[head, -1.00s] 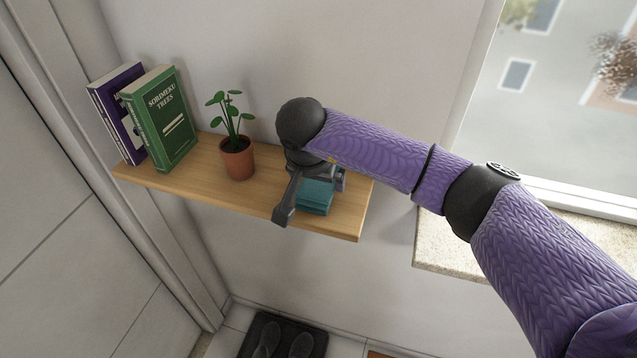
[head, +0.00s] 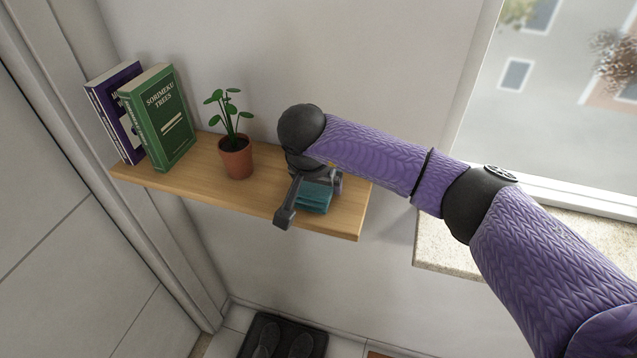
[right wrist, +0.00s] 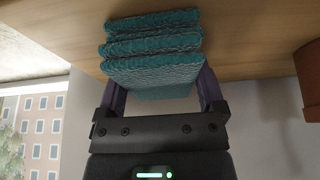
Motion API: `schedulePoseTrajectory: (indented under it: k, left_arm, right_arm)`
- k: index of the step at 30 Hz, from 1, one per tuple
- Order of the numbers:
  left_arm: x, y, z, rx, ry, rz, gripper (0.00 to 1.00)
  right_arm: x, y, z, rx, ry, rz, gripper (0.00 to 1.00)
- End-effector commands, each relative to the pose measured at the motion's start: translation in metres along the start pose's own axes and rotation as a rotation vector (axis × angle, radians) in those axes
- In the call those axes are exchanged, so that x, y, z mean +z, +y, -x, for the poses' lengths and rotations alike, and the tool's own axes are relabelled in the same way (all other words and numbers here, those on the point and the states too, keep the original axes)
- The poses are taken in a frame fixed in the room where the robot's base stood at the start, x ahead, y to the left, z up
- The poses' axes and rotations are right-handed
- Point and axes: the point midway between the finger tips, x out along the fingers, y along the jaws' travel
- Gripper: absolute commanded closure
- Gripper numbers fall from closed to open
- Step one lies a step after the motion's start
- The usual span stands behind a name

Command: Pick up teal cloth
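The teal cloth (head: 314,197) is a folded stack lying on the wooden shelf near its right end. In the right wrist view the cloth (right wrist: 152,48) shows several thick ribbed layers. My right gripper (head: 312,200) is at the cloth, with one finger on its left and one on its right. In the right wrist view the fingers of my right gripper (right wrist: 160,90) stand apart on either side of the cloth, and the gripper looks open around it. Whether a finger touches the cloth is unclear. My left gripper is not in view.
The wooden shelf (head: 205,183) also holds a potted plant (head: 236,160) left of my gripper and two books, one green (head: 160,120) and one purple (head: 113,110), at the far left. A window sill (head: 440,245) is at the right. A wall stands behind the shelf.

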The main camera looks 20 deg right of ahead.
Motion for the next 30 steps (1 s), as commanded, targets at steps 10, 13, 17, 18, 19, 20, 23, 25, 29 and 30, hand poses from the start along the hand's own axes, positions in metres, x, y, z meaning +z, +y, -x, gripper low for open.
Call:
schedulePoseTrajectory:
  k: [10,13,17,18,19,20,23,25,29,30]
  left_arm:
    - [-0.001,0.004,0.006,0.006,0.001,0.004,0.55]
    - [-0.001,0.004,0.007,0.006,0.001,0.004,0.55]
    - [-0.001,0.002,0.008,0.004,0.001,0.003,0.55]
    - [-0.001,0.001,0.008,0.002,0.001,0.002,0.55]
    - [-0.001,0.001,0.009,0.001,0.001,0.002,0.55]
    - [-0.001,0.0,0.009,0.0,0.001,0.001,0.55]
    - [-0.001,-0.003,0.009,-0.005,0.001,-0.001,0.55]
    - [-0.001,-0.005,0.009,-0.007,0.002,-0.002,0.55]
    - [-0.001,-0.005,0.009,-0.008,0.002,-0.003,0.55]
    - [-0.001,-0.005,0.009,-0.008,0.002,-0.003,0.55]
  right_arm:
    - [-0.004,0.0,0.01,-0.002,0.001,-0.002,0.69]
    - [-0.014,-0.001,0.032,-0.003,0.006,-0.001,0.69]
    - [-0.028,0.0,0.065,-0.003,0.005,-0.001,0.69]
    - [-0.031,0.0,0.073,-0.003,0.005,-0.001,0.69]
    - [-0.034,0.0,0.079,-0.002,0.004,-0.001,0.69]
    - [-0.035,0.0,0.084,-0.002,0.003,-0.001,0.69]
    - [-0.039,0.0,0.094,-0.001,0.001,-0.001,0.69]
    - [-0.04,0.0,0.097,0.0,0.001,-0.001,0.69]
    - [-0.04,0.0,0.097,0.0,0.0,0.0,0.69]
    - [-0.04,0.0,0.097,0.0,0.0,0.0,0.69]
